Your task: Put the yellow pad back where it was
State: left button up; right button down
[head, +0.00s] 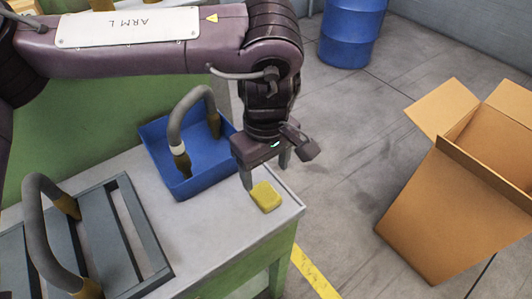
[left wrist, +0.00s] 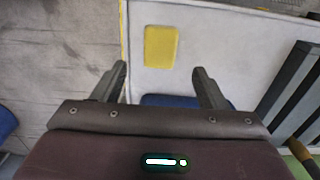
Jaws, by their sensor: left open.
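The yellow pad (head: 266,197) lies flat near the corner of the grey tabletop, in front of the blue tray. In the left wrist view the pad (left wrist: 161,46) shows beyond the fingertips, roughly between them and apart from both. My left gripper (head: 265,174) is open and empty, above the table beside the pad; its fingers also show in the left wrist view (left wrist: 161,72). My right gripper is not in view.
The blue tray (head: 207,183) holds a grey hose with brown ends (head: 180,120). A slatted grey rack (head: 140,228) with another hose (head: 38,222) stands at the left. An open cardboard box (head: 430,215) and a blue barrel (head: 350,32) stand on the floor.

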pick_arm(q)
jog(key=shift+r, duration=2.35)
jog(key=shift+f, duration=0.1)
